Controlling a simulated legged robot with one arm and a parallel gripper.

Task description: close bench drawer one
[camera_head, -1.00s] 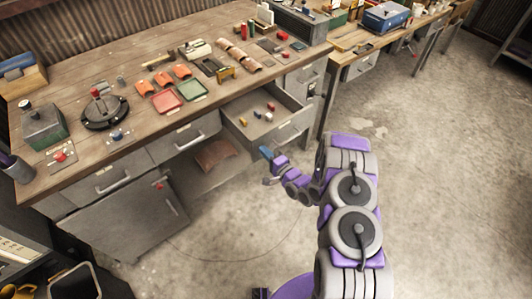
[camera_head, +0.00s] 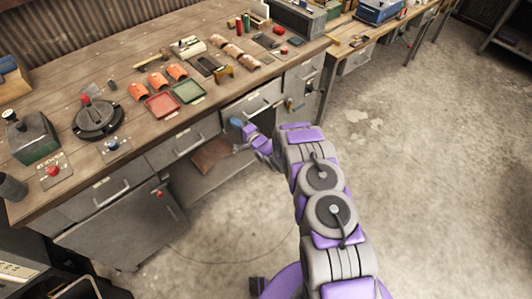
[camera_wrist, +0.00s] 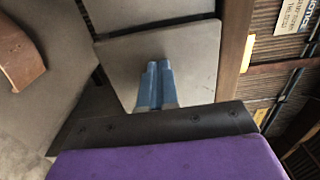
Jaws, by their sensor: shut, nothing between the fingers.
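The grey bench drawer (camera_head: 262,100) at the right of the row of drawers has its front close to the bench front; its inside does not show. I cannot tell whether it is fully flush. No label shows which drawer is number one. My gripper (camera_head: 237,123) is shut and empty, with blue fingertips at the lower left of this drawer front. In the wrist view the shut fingertips (camera_wrist: 158,72) overlap the plain grey drawer panel (camera_wrist: 190,45). I cannot tell whether they touch it.
Two more drawers, the middle one (camera_head: 182,143) and the left one (camera_head: 108,190), look shut. A cabinet door (camera_head: 125,228) and an open shelf holding a brown curved piece (camera_head: 212,155) are below. Tools and trays cover the workbench (camera_head: 150,130). The floor (camera_head: 420,180) to the right is clear.

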